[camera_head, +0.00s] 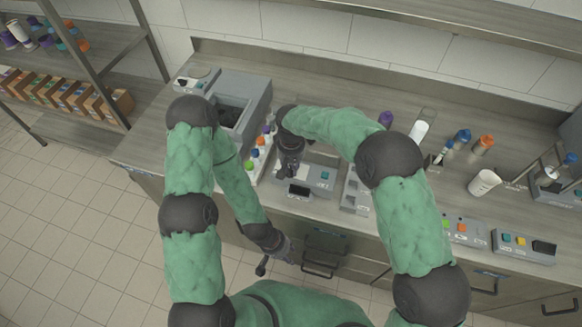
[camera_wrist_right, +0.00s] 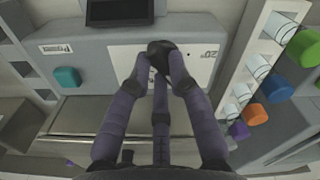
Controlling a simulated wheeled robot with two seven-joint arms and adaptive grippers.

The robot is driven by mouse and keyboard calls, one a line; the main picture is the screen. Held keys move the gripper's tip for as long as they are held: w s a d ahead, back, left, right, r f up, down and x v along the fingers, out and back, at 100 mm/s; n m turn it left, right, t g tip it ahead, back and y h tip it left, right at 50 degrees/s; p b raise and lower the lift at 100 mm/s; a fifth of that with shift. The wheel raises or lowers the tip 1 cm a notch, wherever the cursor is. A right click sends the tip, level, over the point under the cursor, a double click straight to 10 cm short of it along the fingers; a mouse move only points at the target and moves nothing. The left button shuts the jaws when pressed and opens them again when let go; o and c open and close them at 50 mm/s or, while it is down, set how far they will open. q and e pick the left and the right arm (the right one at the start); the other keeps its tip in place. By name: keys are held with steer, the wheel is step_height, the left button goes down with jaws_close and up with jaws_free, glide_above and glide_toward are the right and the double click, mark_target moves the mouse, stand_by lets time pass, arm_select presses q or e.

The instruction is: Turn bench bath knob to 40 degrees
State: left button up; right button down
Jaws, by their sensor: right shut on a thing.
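The bench bath is a grey unit (camera_head: 318,186) on the counter, with a dark display and a teal button. In the right wrist view its panel (camera_wrist_right: 95,58) shows a white dial plate (camera_wrist_right: 200,62) with a "20" mark. A dark knob (camera_wrist_right: 160,48) sits at the plate's middle. My right gripper (camera_wrist_right: 161,62) is shut on this knob; its fingers hide much of it, so I cannot read its setting. In the head view my right gripper (camera_head: 290,172) is over the unit. My left gripper (camera_head: 285,250) hangs low in front of the counter, away from the unit; its jaws are unclear.
A rack of bottles with coloured caps (camera_head: 259,150) stands close left of the bath; it also shows at right in the wrist view (camera_wrist_right: 262,90). A larger grey box (camera_head: 250,92) is behind it. A white cup (camera_head: 484,183) and button boxes (camera_head: 465,229) stand to the right.

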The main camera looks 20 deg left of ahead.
stand_by(0.5)
steer(key=c, duration=1.1)
jaws_free()
steer(key=shift+c, duration=0.2)
steer(key=shift+r, duration=0.15)
step_height(320, 180, up, 12)
